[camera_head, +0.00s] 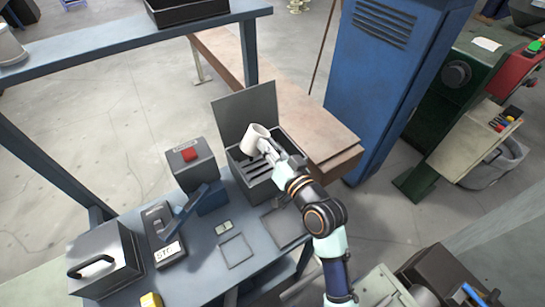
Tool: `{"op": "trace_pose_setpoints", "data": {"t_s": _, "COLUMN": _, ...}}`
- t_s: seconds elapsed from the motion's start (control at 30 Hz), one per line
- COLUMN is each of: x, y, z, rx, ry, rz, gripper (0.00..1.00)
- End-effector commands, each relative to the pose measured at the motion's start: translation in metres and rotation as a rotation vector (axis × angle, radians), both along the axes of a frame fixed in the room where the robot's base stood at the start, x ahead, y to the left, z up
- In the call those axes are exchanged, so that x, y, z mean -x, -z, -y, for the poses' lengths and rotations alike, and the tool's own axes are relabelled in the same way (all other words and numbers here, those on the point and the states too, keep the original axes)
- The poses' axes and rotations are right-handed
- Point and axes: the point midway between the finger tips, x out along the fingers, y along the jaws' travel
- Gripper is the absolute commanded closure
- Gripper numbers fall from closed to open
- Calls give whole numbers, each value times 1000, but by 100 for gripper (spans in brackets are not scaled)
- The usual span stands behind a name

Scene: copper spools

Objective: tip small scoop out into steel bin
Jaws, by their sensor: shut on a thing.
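The small scoop (254,133), a pale cup-like vessel, is held above the steel bin, tilted to one side. Its contents cannot be seen. My gripper (266,147) is shut on it, with the arm coming in from the lower right. The dark grey steel bin (240,180) stands on the blue-grey bench, with slats or slots showing inside. Its lid (246,112) stands raised at the back. My gripper and wrist hide the right part of the bin.
A box with a red button (190,154) and a blue lever (188,209) stand left of the bin. A grey box with a handle (107,262) is at the bench's left end. A brown table (310,125) and blue cabinet (390,60) stand behind.

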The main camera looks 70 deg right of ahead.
Motion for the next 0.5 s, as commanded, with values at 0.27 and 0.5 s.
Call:
{"op": "trace_pose_setpoints", "data": {"t_s": 0.27, "x": 0, "y": 7, "z": 0, "rx": 373, "ry": 0, "rz": -283, "gripper": 100}}
{"op": "trace_pose_setpoints", "data": {"t_s": 0.5, "x": 0, "y": -25, "z": 1, "rx": 512, "ry": 0, "rz": -393, "gripper": 100}}
